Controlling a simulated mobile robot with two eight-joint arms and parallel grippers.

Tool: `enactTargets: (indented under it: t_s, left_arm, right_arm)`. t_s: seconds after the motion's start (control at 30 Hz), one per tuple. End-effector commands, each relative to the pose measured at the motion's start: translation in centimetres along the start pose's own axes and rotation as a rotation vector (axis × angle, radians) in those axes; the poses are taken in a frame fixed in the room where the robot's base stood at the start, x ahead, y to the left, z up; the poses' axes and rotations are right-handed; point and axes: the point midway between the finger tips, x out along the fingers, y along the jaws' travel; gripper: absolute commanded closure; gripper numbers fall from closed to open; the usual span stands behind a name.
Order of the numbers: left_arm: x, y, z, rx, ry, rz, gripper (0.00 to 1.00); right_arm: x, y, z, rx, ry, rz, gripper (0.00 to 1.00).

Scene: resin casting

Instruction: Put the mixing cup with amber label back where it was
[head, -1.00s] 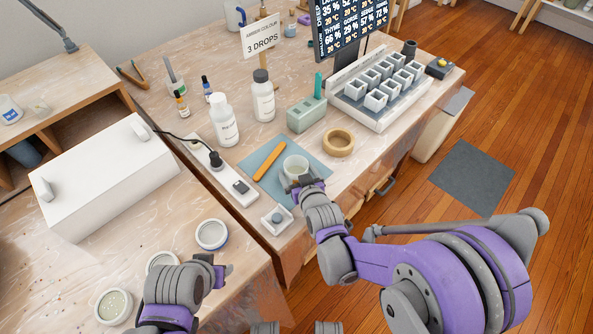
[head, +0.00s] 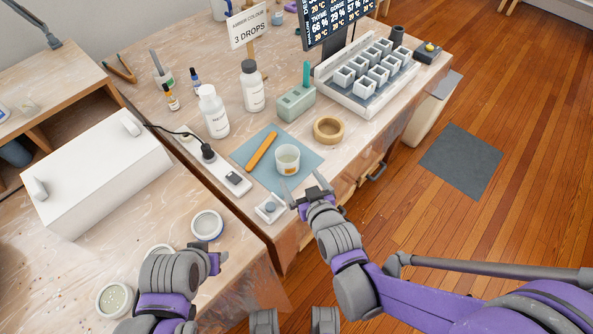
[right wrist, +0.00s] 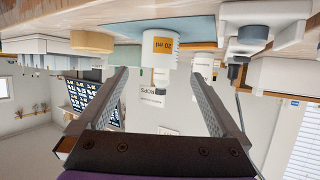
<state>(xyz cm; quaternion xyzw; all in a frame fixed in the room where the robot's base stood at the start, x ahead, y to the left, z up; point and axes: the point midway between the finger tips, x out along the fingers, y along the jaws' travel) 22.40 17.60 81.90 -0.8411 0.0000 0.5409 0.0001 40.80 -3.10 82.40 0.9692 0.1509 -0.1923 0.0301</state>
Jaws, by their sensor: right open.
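The mixing cup with amber label (head: 288,160) stands upright on the blue-grey mat (head: 250,152), with some pale contents. In the right wrist view, which is upside down, its amber label (right wrist: 163,46) shows between and beyond my fingers. My right gripper (head: 304,188) is open and empty, just in front of the cup and apart from it. It also shows in the right wrist view (right wrist: 160,95). My left gripper (head: 219,260) is at the lower left beside other cups; its jaw opening is unclear.
An orange stick (head: 262,151) lies beside the cup on the mat. A wooden ring (head: 328,130), a small white tray (head: 270,208) and a power strip (head: 225,178) surround the mat. White bottles (head: 214,112) stand behind. More cups (head: 207,226) stand on the left table.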

Motion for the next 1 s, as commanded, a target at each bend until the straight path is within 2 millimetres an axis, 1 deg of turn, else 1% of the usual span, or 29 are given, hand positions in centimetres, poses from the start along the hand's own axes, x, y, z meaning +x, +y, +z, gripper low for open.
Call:
enactTargets:
  t_s: [0.1,0.27,0.37,0.47,0.57,0.67,0.7,0.8,0.9,1.0]
  left_arm:
    - [-0.1,0.0,-0.1,0.0,0.0,0.0,0.51]
    - [-0.1,0.0,0.0,0.0,0.0,0.0,0.51]
    - [-0.1,0.0,0.0,0.0,0.0,0.0,0.51]
    - [-0.1,0.0,0.0,0.0,0.0,0.0,0.51]
    - [-0.1,0.0,0.0,0.0,0.0,0.0,0.51]
    - [-0.1,0.0,0.0,0.0,0.0,0.0,0.51]
    - [-0.1,0.0,0.0,0.0,0.0,0.0,0.51]
    - [-0.1,0.0,0.0,0.0,0.0,0.0,0.51]
    - [-0.1,0.0,0.0,0.0,0.0,0.0,0.51]
    - [-0.1,0.0,0.0,0.0,0.0,0.0,0.51]
  right_arm:
    - [-0.6,0.0,0.0,0.0,0.0,0.0,0.0]
    - [-0.7,0.1,0.1,0.001,-0.004,0.002,0.0]
    - [-1.3,0.9,0.3,0.007,-0.041,0.015,0.0]
    - [-2.8,2.5,1.0,0.024,-0.127,0.045,0.0]
    - [-5.5,4.6,2.3,0.053,-0.255,0.086,0.0]
    - [-9.1,6.3,4.0,0.093,-0.393,0.13,0.0]
    - [-10.5,6.9,4.6,0.11,-0.445,0.146,0.0]
    - [-14.2,7.8,6.2,0.15,-0.563,0.18,0.0]
    - [-17.1,8.2,7.5,0.184,-0.654,0.205,0.0]
    - [-19.1,8.3,8.3,0.207,-0.712,0.22,0.0]
